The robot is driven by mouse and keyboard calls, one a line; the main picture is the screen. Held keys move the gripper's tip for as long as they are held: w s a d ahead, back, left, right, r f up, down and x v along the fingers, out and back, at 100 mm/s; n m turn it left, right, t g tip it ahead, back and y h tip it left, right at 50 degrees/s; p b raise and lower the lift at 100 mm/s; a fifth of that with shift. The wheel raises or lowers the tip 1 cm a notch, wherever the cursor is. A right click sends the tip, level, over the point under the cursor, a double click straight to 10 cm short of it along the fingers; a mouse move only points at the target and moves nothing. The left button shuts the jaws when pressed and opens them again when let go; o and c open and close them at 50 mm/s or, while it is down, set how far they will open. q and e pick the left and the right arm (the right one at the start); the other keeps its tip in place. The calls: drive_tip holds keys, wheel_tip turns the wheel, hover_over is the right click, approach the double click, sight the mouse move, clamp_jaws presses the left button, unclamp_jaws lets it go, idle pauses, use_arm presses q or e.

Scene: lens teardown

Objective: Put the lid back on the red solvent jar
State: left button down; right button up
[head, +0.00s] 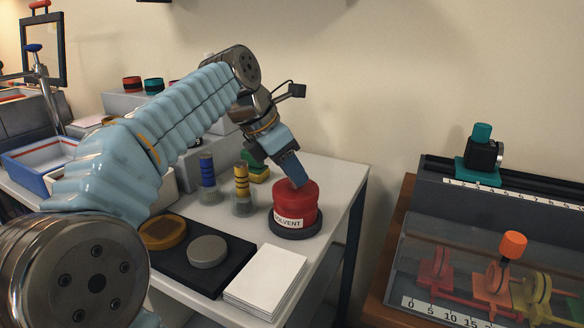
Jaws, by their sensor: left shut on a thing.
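The red solvent jar (296,213) stands upright near the right edge of the white table, on a dark round base, with a white label reading SOLVENT. A red lid (309,189) sits at the top of the jar and looks about level; I cannot tell if it is fully seated. My left gripper (297,181) comes down from the upper left, tilted, with its fingertips at the top of the lid and shut on it. The fingertips hide part of the lid's top. My right gripper is not in view.
A black tray (206,280) with an amber disc (162,232) and a grey disc (208,250) lies in front left of the jar. A white pad (266,282) is in front. Blue-topped (207,170) and yellow-topped (242,188) bottles stand left. A scaled rig (490,255) stands right, across a gap.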

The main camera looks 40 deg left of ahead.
use_arm(q)
drive_tip(key=shift+p, duration=0.55)
idle(0.8)
drive_tip(key=shift+f+p, duration=0.15)
drive_tip(key=shift+p, duration=0.15)
idle(1.1)
drive_tip(key=c, duration=0.8)
unclamp_jaws()
drive_tip(key=shift+o, duration=0.4)
drive_tip(key=o, duration=0.4)
drive_tip(key=shift+r, duration=3.5)
